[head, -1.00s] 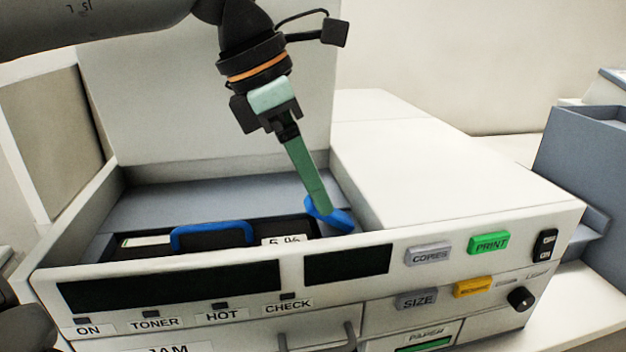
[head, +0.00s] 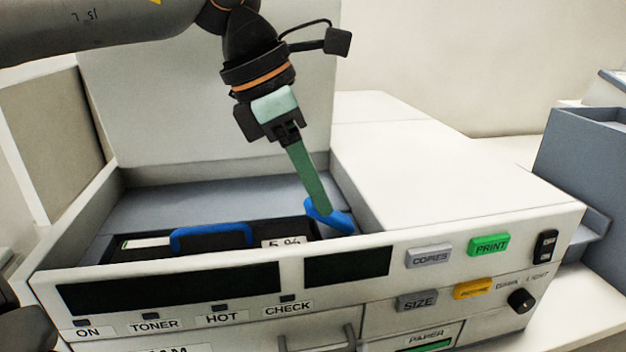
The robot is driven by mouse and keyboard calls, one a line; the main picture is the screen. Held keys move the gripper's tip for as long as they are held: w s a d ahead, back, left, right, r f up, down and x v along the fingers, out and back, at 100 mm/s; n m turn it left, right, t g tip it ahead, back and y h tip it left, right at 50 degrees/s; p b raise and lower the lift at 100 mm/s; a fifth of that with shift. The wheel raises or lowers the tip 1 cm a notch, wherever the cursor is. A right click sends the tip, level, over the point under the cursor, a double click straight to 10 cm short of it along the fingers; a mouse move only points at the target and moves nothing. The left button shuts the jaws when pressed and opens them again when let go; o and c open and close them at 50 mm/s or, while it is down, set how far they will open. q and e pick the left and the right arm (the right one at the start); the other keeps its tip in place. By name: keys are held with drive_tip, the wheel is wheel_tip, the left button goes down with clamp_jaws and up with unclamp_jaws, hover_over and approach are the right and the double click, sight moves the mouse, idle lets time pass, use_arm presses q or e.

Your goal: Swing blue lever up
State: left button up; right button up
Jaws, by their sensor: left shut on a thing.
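The blue lever (head: 340,222) sits at the right end of the open bay of the copier, beside the black cartridge. It lies low and tilted, its near end sloping down to the right. My left gripper (head: 318,207) reaches down from above with its long green fingers. It is shut on the lever's upper end; the fingertips partly hide the lever. My right gripper is not in view.
The black cartridge (head: 130,255) with a blue handle (head: 212,232) lies left of the lever. The bay's front panel (head: 300,250) and the white copier top (head: 430,160) border the lever closely. A raised lid (head: 220,110) stands behind.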

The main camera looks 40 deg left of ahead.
sight(348, 220)
use_arm(q)
clamp_jaws()
drive_tip(key=w+r+g+y+p, duration=0.1)
drive_tip(key=p, duration=0.3)
drive_tip(key=shift+d+r+g, duration=0.1)
drive_tip(key=shift+d+g, duration=0.2)
drive_tip(key=shift+d, duration=0.1)
drive_tip(key=shift+w+d+g+y+p, duration=0.2)
drive_tip(key=shift+g+y+p, duration=0.1)
drive_tip(key=shift+y, duration=0.1)
drive_tip(key=shift+w+d+g+y, duration=0.3)
drive_tip(key=shift+g+y, duration=0.1)
drive_tip(key=shift+g, duration=0.1)
drive_tip(key=shift+w+d+g+y, duration=0.6)
drive_tip(key=shift+w+g+y, duration=0.15)
drive_tip(key=shift+g+y, duration=0.3)
drive_tip(key=o, duration=1.1)
unclamp_jaws()
drive_tip(key=shift+r, duration=0.15)
